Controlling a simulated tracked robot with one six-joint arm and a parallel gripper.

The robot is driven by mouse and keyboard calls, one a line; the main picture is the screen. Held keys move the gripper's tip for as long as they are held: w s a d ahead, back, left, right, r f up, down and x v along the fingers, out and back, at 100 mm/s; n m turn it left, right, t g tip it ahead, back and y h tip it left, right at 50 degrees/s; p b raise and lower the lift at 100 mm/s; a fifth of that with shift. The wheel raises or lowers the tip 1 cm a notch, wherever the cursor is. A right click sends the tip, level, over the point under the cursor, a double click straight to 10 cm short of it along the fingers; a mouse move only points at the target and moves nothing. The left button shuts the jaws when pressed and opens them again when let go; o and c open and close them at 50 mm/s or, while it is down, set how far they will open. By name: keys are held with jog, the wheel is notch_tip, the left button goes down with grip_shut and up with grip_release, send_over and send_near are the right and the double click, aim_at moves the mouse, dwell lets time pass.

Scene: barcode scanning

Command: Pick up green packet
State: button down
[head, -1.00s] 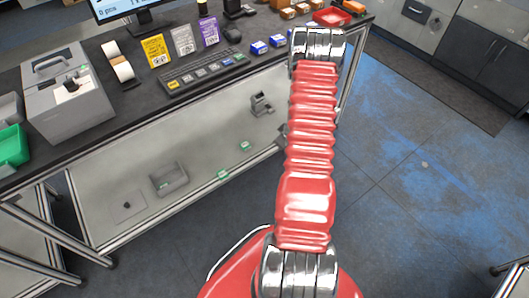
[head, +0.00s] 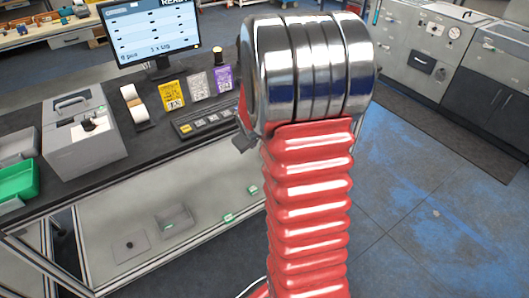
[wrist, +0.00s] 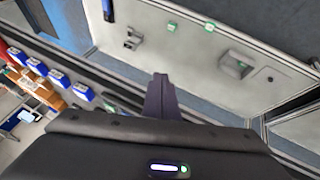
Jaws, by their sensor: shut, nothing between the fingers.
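No large green packet stands out. Two small green items with white marks, which may be packets or labels, show on the pale lower surface under the bench, one nearer (head: 228,217) and one farther (head: 252,190). The wrist view shows two small green items too, one left (wrist: 172,26) and one right (wrist: 209,27). My gripper (wrist: 160,80) is shut and empty in the wrist view, its dark fingers together, apart from the green items. In the head view my raised red arm hides most of it.
The dark bench holds a grey machine (head: 82,130), a label roll (head: 134,106), a keyboard (head: 200,121), a monitor (head: 150,35) and yellow (head: 172,95), grey and purple (head: 222,80) packets. A green bin (head: 18,180) sits left. Open floor (head: 430,200) lies right.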

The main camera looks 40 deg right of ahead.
jog(key=s+a+r+y, duration=0.1)
jog(key=s+a+r, duration=0.35)
jog(key=a, duration=0.35)
jog(key=s+a+r, duration=0.4)
jog(key=a+r, duration=0.2)
jog(key=a, duration=0.2)
jog(key=s+a+r+y, duration=0.1)
jog(key=s+a+r, duration=0.3)
jog(key=a+r, duration=0.25)
jog(key=s+a+y, duration=0.2)
jog(key=s+a, duration=0.6)
jog(key=shift+s+r, duration=0.25)
jog(key=shift+s, duration=0.15)
jog(key=c, duration=2.5)
grip_release()
